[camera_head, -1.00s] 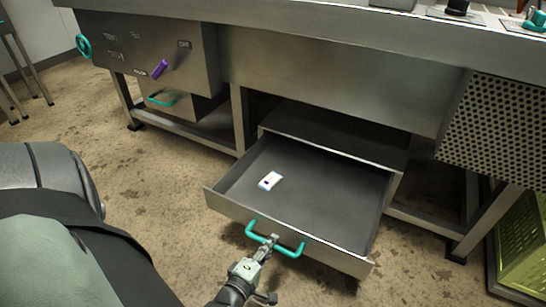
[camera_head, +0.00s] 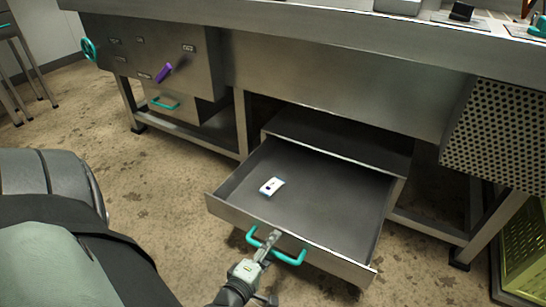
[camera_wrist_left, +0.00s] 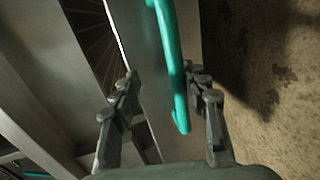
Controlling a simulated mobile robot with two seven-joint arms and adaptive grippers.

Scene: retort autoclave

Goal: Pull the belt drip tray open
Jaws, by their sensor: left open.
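The belt drip tray (camera_head: 300,200) is a grey metal drawer under the machine, pulled well out of its housing, with its inside showing. Its teal bar handle (camera_head: 290,258) is on the front face. A small white box-like item with a dark mark (camera_head: 271,187) lies inside it. My left gripper (camera_head: 268,242) is at the handle's middle in the head view. In the left wrist view the gripper (camera_wrist_left: 165,88) is open, with the teal handle (camera_wrist_left: 172,60) between its fingers, nearer the right finger. My right gripper is not in view.
A smaller drawer with a teal handle (camera_head: 164,104) sits at the left under a panel with a purple lever (camera_head: 163,73). A perforated panel (camera_head: 497,135) and a yellow-green crate (camera_head: 525,250) are at the right. The stained floor in front is free.

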